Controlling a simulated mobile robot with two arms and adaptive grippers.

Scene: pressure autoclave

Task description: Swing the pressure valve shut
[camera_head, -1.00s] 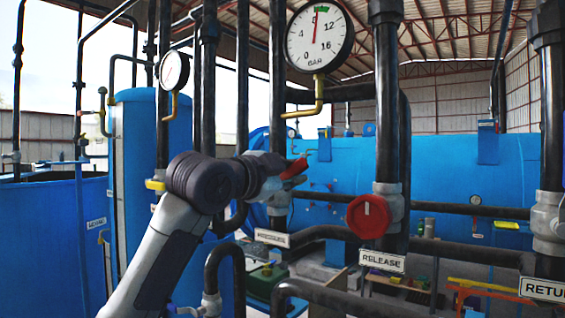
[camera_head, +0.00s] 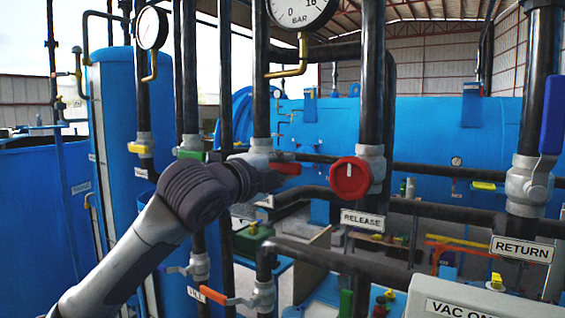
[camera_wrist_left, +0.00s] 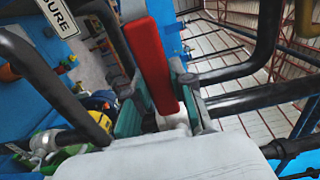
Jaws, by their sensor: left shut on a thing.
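The pressure valve's grey body (camera_head: 260,152) sits on a vertical black pipe left of the middle in the head view. Its red lever (camera_head: 287,168) points right, close to level. My left gripper (camera_head: 272,180) is at this lever, with my arm partly covering the valve. In the wrist view the red lever (camera_wrist_left: 150,62) lies between the two fingers, and my left gripper (camera_wrist_left: 160,112) is shut on it. The white label ending in "URE" (camera_wrist_left: 57,16) shows at the wrist view's top left; in the head view it is mostly hidden. My right gripper is not in view.
A red round knob (camera_head: 350,180) marked RELEASE is just right of the lever. A blue-handled RETURN valve (camera_head: 529,185) stands farther right. An orange-handled valve (camera_head: 262,296) is below. Black pipes crowd the area; a gauge (camera_head: 302,8) hangs above.

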